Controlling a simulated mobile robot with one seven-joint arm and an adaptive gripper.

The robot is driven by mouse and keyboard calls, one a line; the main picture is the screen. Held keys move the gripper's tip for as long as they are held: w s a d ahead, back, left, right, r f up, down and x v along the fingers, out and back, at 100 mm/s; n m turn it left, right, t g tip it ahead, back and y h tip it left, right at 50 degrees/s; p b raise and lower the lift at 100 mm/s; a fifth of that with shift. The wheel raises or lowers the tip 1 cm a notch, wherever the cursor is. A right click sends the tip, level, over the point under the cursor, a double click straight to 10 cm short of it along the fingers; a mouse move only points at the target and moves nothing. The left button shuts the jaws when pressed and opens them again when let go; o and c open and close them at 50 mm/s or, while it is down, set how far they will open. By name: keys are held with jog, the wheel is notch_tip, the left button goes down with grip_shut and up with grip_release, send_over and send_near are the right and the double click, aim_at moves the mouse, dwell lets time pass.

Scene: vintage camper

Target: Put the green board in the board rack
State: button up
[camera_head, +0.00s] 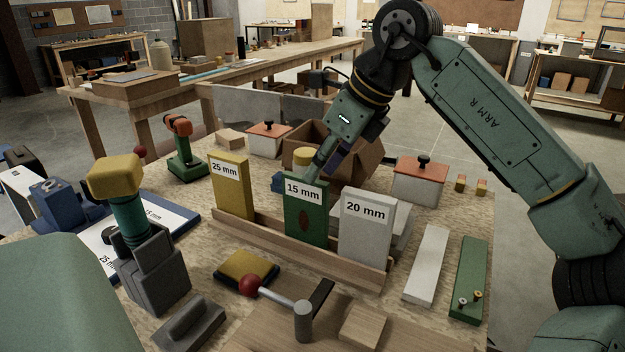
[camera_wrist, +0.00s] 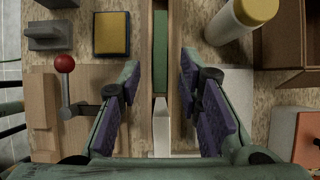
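The green board (camera_head: 305,215), labelled 15 mm, stands upright in the wooden board rack (camera_head: 265,238). It is between the yellow 25 mm board (camera_head: 232,190) and the white 20 mm board (camera_head: 366,232), its lower edge hidden by the rack's front rail. My gripper (camera_head: 316,172) is just above and behind the top of the green board. In the wrist view my gripper (camera_wrist: 160,76) is open, its fingers spread on both sides of the rack line. The green board (camera_wrist: 160,45) shows there edge-on, with visible gaps to both fingers.
A cardboard box (camera_head: 350,165) and a yellow-capped bottle (camera_wrist: 240,20) stand behind the rack. In front are a yellow pad (camera_head: 246,267) and a red-knobbed lever (camera_head: 252,286). A flat white board (camera_head: 427,264) and flat green board with small knobs (camera_head: 467,270) lie at right.

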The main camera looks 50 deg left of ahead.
jog(key=v, duration=0.8)
jog(key=shift+b, duration=0.3)
jog(key=shift+a+f, duration=0.1)
